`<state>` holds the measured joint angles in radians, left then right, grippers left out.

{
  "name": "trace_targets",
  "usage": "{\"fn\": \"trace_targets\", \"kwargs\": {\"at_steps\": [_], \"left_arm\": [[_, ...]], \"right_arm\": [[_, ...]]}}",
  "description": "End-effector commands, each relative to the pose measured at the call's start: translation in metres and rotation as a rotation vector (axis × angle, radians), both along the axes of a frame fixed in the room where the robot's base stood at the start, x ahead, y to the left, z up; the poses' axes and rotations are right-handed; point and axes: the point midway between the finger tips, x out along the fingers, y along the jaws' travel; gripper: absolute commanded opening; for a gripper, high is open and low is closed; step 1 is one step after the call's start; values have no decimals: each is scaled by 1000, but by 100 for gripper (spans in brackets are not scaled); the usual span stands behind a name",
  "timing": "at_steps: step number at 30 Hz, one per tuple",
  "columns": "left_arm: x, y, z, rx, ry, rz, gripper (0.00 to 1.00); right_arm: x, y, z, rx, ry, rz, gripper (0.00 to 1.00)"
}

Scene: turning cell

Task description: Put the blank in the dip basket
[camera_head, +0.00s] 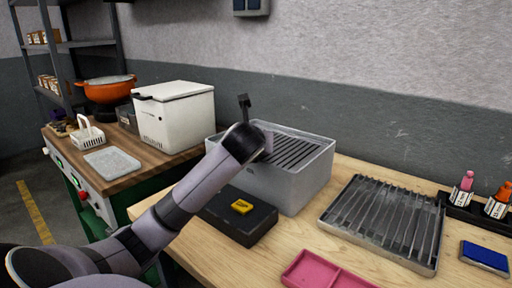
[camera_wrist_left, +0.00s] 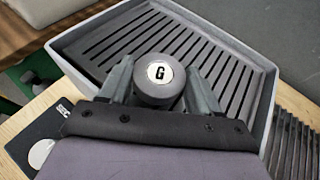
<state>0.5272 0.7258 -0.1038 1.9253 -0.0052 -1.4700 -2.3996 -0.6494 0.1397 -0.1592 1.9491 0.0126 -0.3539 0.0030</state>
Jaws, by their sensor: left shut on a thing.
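The blank (camera_wrist_left: 160,82) is a dark round piece with a white "G" disc on its top. My left gripper (camera_wrist_left: 160,92) is shut on it, with one finger on each side. It is over the dark slatted floor of a grey bin (camera_head: 285,187); I cannot tell how far above the slats. In the head view my left wrist hides most of the gripper and the blank. A small white basket with an upright handle (camera_head: 88,136), likely the dip basket, stands on the wooden bench at the left. My right gripper is not in view.
A white lidded box (camera_head: 175,118) and orange pot (camera_head: 106,88) stand near the basket. A black block with a yellow piece (camera_head: 242,206) sits before the bin. A slatted metal tray (camera_head: 388,220), pink tray (camera_head: 322,272), small bottles (camera_head: 466,182) and blue box (camera_head: 485,257) lie right.

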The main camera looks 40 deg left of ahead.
Motion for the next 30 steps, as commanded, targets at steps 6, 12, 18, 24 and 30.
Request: {"fn": "trace_targets", "kwargs": {"at_steps": [6, 12, 18, 24, 30], "left_arm": [[0, 0, -11, 0, -4, 1, 27], [0, 1, -12, 2, -1, 1, 27], [0, 0, -14, 0, -1, 1, 73], [0, 0, -13, -1, -2, 1, 73], [-12, -9, -3, 2, -4, -2, 73]], "right_arm": [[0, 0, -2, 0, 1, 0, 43], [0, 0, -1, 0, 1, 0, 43], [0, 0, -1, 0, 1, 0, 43], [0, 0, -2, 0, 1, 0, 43], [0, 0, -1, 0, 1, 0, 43]]}}
